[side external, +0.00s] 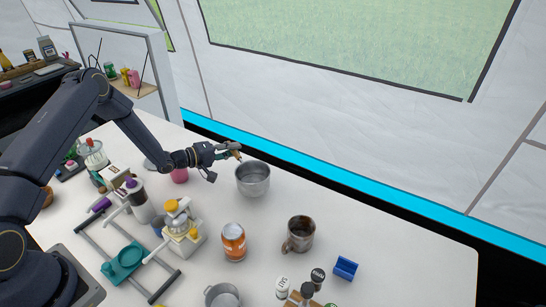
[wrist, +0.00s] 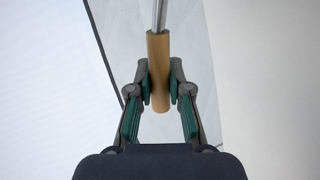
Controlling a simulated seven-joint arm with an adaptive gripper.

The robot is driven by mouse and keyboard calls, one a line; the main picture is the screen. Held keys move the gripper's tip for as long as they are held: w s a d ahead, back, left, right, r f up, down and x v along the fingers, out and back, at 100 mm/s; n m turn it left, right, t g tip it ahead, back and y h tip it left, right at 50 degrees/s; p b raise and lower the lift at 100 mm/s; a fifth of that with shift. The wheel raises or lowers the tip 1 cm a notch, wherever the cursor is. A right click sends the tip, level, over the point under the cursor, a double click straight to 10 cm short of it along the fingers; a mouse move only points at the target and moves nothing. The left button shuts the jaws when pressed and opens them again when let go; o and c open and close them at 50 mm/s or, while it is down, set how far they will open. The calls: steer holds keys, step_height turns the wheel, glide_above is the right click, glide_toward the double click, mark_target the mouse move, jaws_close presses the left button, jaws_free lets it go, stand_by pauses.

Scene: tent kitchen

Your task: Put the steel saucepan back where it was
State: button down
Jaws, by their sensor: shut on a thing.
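The steel saucepan (side external: 253,182) is right of my gripper, near the back of the white table in the side view. It looks upright, with its opening upward; I cannot tell whether its base touches the table. My gripper (side external: 228,157) is at its upper left, at the handle. In the wrist view my gripper (wrist: 160,88) is shut on the wooden handle (wrist: 158,60), one finger on each side. A steel rod runs from the handle out of the top of that view, where the pan's bowl is out of sight.
An orange can (side external: 233,242), a brown mug (side external: 300,234) and a blue holder (side external: 345,268) stand nearer the front. Another metal pot (side external: 222,296) is at the bottom edge. A teal-handled rack (side external: 125,262) and bottles crowd the left. The table's right side (side external: 415,255) is clear.

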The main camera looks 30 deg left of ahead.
steer(key=shift+w+f, duration=0.15)
steer(key=shift+f, duration=0.8)
steer(key=shift+w+f, duration=0.15)
steer(key=shift+f, duration=0.85)
steer(key=c, duration=1.1)
jaws_free()
